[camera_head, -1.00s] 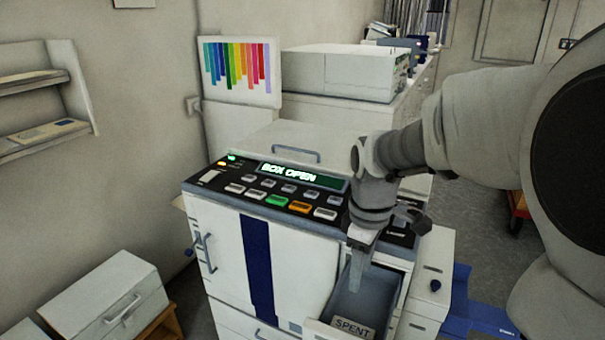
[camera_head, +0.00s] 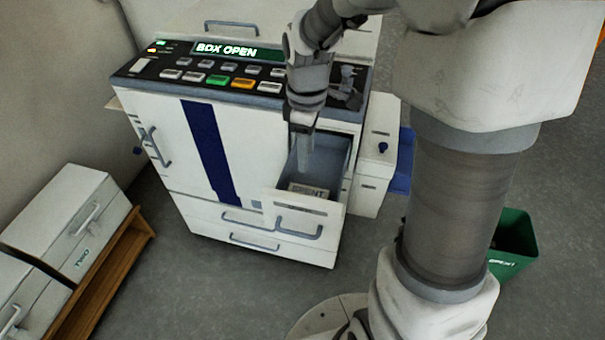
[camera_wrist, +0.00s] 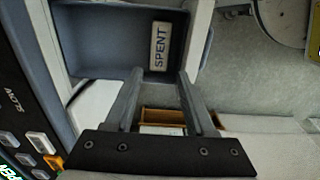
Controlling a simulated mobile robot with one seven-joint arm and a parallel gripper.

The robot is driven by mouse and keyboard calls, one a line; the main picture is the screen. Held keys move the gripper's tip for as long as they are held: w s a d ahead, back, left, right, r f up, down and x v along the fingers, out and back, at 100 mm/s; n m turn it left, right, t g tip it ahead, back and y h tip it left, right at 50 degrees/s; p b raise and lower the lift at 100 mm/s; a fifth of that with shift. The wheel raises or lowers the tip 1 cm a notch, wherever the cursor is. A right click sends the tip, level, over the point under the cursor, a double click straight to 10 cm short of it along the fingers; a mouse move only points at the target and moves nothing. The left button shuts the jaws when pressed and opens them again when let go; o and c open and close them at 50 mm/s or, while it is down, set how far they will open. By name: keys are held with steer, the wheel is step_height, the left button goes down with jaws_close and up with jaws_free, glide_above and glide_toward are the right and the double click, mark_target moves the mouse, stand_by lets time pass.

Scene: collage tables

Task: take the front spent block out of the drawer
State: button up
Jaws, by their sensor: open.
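The drawer (camera_head: 328,216) is pulled out at the machine's right front, with blue-grey inner walls. One pale block (camera_head: 308,190) marked SPENT lies inside against the front end. In the wrist view the same block (camera_wrist: 160,47) lies at the right end of the drawer (camera_wrist: 105,40), and no other block shows. My gripper (camera_head: 303,165) points down over the drawer, behind the block. In the wrist view my gripper (camera_wrist: 160,74) is open and empty, its two fingers apart below the block in the picture. I cannot tell how high the tips are above it.
The machine (camera_head: 168,140) has a panel reading BOX OPEN (camera_head: 225,50). A green bin (camera_head: 514,245) with a label stands on the floor at the right, partly behind my arm. White boxes (camera_head: 65,215) sit on a wooden stand (camera_head: 110,265) at the left. Floor is clear in front.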

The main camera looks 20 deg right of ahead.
mark_target(306, 191)
step_height(306, 191, down, 13)
steer(key=b, duration=0.2)
steer(key=shift+r+b, duration=0.2)
steer(key=shift+b, duration=0.1)
jaws_close()
